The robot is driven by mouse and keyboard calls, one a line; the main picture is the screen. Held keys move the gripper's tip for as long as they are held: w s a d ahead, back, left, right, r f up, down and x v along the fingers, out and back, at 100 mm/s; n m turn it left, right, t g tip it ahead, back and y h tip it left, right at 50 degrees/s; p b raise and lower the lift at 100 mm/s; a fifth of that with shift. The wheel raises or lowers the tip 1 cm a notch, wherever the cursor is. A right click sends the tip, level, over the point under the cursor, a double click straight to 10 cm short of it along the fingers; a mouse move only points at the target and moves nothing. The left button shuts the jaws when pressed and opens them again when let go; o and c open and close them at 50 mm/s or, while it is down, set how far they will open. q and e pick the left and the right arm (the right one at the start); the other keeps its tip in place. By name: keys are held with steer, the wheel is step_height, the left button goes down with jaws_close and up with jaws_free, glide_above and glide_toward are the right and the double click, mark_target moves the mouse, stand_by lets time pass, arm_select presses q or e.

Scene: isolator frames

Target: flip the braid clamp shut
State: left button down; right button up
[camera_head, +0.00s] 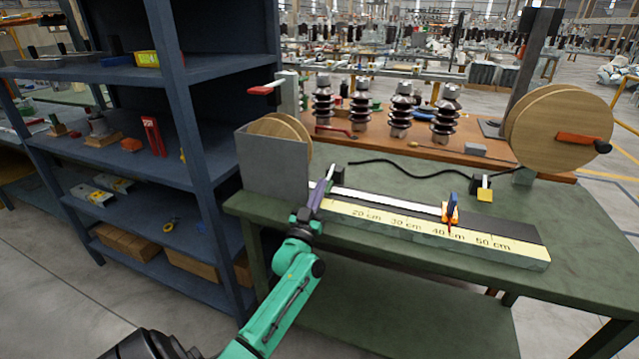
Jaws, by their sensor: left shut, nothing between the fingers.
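My left gripper (324,178) reaches in from below, with its slim fingers shut and nothing between them. Its tips are at the left end of the measuring board, close beside a small black block (337,174) that seems to be part of the braid clamp. The gripper hides some of that spot, so I cannot tell the lever's position or whether the tips touch it. A pale braid strip (385,201) lies along the board (500,258), which is marked 20 to 50 cm. A blue and orange piece (451,210) stands upright near 40 cm. My right gripper is not in view.
A grey box (268,170) with a wooden spool stands left of the board. A large spool (560,128) with an orange handle stands at the right. Several brown insulators (400,112) stand behind. A blue shelf (195,125) is at the left. The green table (580,240) is clear at the right front.

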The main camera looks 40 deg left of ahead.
arm_select(q)
steer(key=b+v, duration=0.2)
steer(key=v, duration=1.2)
steer(key=shift+s, duration=0.2)
steer(key=shift+f, duration=0.2)
steer(key=s+d+f+m+g+h+p, duration=0.1)
steer(key=s+d+f+g+h, duration=0.15)
steer(key=f, duration=0.85)
steer(key=s+d+f+m+g+h+p, duration=0.15)
steer(key=d+f+g, duration=0.25)
steer(key=f, duration=0.7)
steer(key=s+d+f+m+g+h+p, duration=0.1)
steer(key=s+d+f+g+h, duration=0.2)
steer(key=f, duration=0.8)
steer(key=s+d+f+m+g+p, duration=0.1)
steer(key=s+f+g, duration=0.4)
steer(key=s, duration=0.7)
steer(key=s+d+f+m+g, duration=0.1)
steer(key=s+d+f+g, duration=0.2)
steer(key=s+f+g, duration=0.3)
steer(key=s+f, duration=0.4)
steer(key=s, duration=0.3)
steer(key=shift+s+d+m+h+p, duration=0.15)
steer(key=shift+s+m+h+p, duration=0.15)
steer(key=shift+m+p, duration=0.1)
